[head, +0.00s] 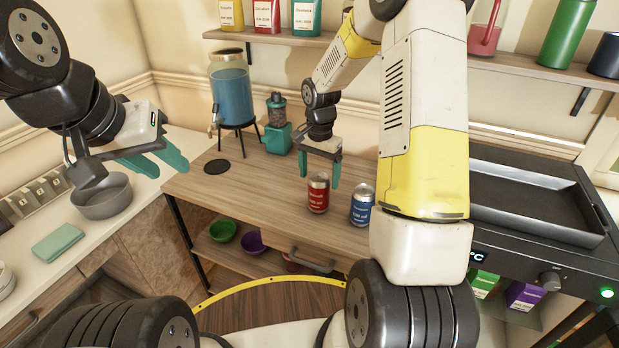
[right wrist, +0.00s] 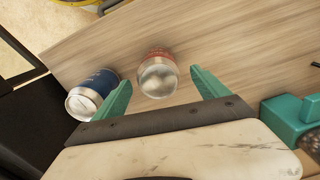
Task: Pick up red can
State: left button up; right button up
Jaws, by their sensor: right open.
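The red can (head: 318,194) stands upright near the front of the wooden table (head: 260,190). In the right wrist view the red can (right wrist: 157,75) shows its silver top between the two green fingers. My right gripper (head: 320,170) is open and empty, pointing down just above and behind the can. In the right wrist view the fingers of the right gripper (right wrist: 160,92) are apart, with gaps on both sides of the can. My left gripper (head: 160,163) is over the left counter, away from the can; its fingers look apart with nothing visible between them.
A blue can (head: 361,205) stands close to the right of the red can. It is near one finger in the right wrist view (right wrist: 92,95). A teal grinder (head: 279,135) and a blue drink dispenser (head: 231,90) stand behind. A black tray (head: 530,200) is at right.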

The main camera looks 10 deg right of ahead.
aim_at(319, 194)
notch_tip(319, 194, down, 8)
jog(key=shift+s+r, duration=0.1)
jog(key=shift+r, duration=0.15)
jog(key=c, duration=1.8)
grip_shut()
jog(key=shift+r, duration=0.15)
